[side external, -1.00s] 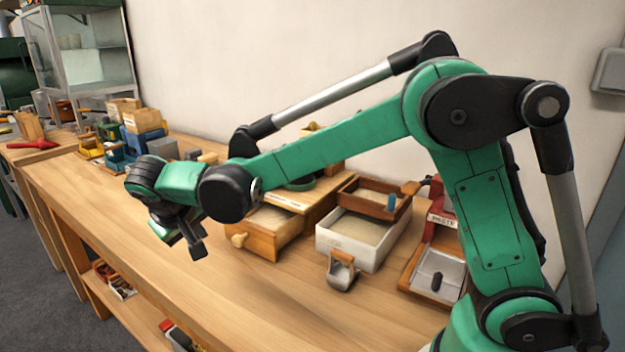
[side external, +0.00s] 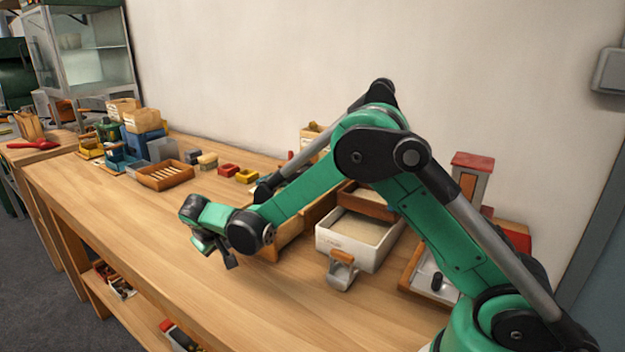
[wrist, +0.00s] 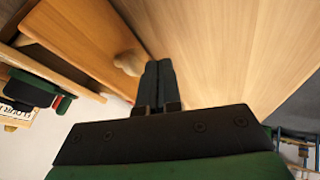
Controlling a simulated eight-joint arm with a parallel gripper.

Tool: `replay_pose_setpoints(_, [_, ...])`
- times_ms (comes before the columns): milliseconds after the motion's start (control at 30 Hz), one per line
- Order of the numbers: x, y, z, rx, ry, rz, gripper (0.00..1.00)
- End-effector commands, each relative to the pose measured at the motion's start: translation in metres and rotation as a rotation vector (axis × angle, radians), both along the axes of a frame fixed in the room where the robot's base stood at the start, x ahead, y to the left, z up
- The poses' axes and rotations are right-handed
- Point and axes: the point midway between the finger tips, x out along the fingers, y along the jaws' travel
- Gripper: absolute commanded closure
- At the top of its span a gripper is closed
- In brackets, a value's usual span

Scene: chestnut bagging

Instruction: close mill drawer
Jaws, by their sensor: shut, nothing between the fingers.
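The wooden mill drawer (side external: 292,238) stands pulled out toward the front of the bench, partly hidden behind my arm in the side view. The mill body behind it is mostly covered by my arm. In the wrist view, the drawer's orange-brown front (wrist: 80,40) lies at upper left, with its pale round knob (wrist: 129,62) beside my fingertips. My gripper (side external: 226,254) is shut and empty, low in front of the drawer. In the wrist view, my closed black fingers (wrist: 157,72) are just right of the knob; whether they touch it I cannot tell.
A white box (side external: 350,242) with pale contents is right of the drawer, with a metal scoop (side external: 341,270) before it. The bench front (side external: 170,260) is clear.

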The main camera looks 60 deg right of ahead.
Motion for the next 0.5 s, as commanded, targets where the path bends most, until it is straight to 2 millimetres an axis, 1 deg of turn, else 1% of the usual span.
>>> replay_pose_setpoints(100, [-0.0004, -0.005, 0.0, 0.0, -0.001, 0.0, 1.0])
replay_pose_setpoints(433, [-0.0004, -0.0062, 0.0002, 0.0, -0.001, 0.0, 1.0])
replay_pose_setpoints(500, [-0.0004, -0.0109, 0.0002, 0.0, 0.0, -0.001, 1.0])
